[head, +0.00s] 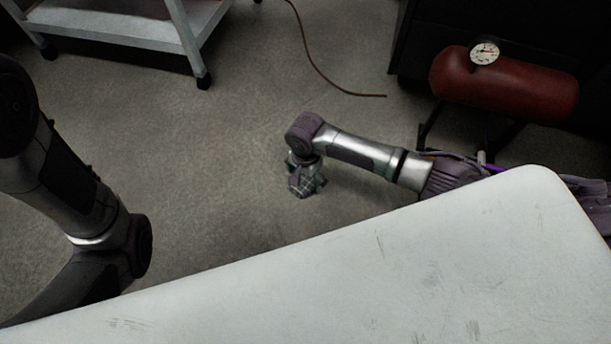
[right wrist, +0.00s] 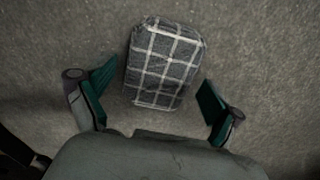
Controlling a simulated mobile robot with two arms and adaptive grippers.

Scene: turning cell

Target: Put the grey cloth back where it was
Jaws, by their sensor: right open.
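The grey cloth (right wrist: 165,65) is a folded dark grey bundle with white check lines. In the right wrist view it lies on the floor, between and a little beyond the fingertips of my right gripper (right wrist: 152,100). The fingers are spread, with visible gaps to the cloth on both sides. In the head view my right gripper (head: 303,180) points down at the floor beyond the white surface, and the cloth is hard to make out there. My left arm comes in at the left of the head view, but its gripper is out of sight.
A white surface (head: 400,270) with scuff marks fills the front. A white cart (head: 125,25) on casters stands at the back left. A red tank (head: 510,85) with a gauge (head: 485,52) is at the right. A brown cable (head: 320,70) lies on the open floor (head: 210,140).

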